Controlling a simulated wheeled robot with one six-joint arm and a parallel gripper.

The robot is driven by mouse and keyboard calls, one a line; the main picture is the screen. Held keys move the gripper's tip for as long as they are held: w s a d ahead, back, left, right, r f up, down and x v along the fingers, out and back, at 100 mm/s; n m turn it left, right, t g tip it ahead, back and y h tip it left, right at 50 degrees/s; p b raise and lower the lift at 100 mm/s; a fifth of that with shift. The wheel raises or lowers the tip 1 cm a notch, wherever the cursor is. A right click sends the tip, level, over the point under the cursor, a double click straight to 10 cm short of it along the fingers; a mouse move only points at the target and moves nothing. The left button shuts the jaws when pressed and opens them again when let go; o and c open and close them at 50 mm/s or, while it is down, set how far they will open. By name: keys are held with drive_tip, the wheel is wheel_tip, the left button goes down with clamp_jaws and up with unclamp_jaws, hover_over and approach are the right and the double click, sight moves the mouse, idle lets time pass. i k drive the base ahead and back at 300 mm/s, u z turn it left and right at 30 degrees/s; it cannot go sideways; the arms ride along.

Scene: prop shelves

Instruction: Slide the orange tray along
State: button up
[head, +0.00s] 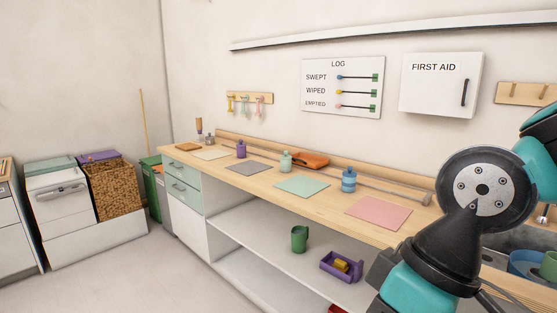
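A low orange object (310,159) lies on the wooden counter (232,177) against its back ledge, between a pale green bottle (286,161) and a blue bottle (348,180). It is small in the head view, and I cannot tell for sure that it is a tray. A flat orange-brown square (187,147) lies at the counter's far left end. My arm fills the right side of the view, but my gripper does not show, so its place relative to the orange object cannot be seen.
Grey, green and pink mats lie along the counter; a purple bottle (241,149) stands further left. A thin rod lies along the back, right of the orange object. The lower shelf holds a green mug (299,239) and a purple tray (331,268). Open floor lies at left.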

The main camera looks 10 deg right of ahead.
sight(304, 159)
drive_tip(key=u, duration=0.6)
drive_tip(key=i, duration=1.15)
drive_tip(key=u, duration=0.5)
drive_tip(key=i, duration=1)
drive_tip(key=z, duration=0.75)
drive_tip(key=i, duration=0.6)
drive_tip(key=z, duration=1.2)
drive_tip(key=i, duration=0.5)
drive_tip(key=z, duration=0.5)
